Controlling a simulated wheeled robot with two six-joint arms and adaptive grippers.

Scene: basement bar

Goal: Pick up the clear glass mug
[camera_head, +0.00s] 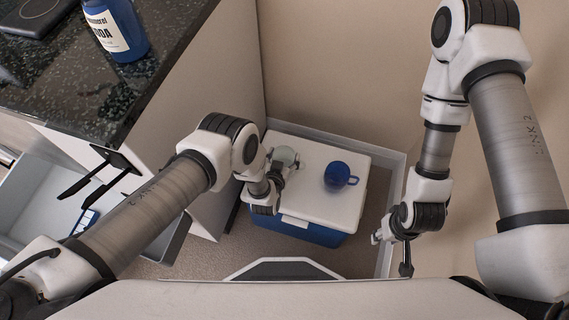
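The clear glass mug (284,156) stands on the white lid of a cooler (312,160), near its back left. It is pale and hard to make out against the lid. My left gripper (290,170) is right at the mug's near side, over the lid. Its fingers are small and overlap the mug in view, so I cannot tell whether they touch it or how far apart they are. My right gripper (385,240) hangs low to the right of the cooler, away from the mug. Its finger opening is not clear.
A blue mug (337,175) stands on the lid to the right of the clear one. The cooler sits in a corner by a beige wall (345,75). A dark speckled counter (60,65) with a blue labelled bottle (118,30) is at left, above an open drawer (40,195).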

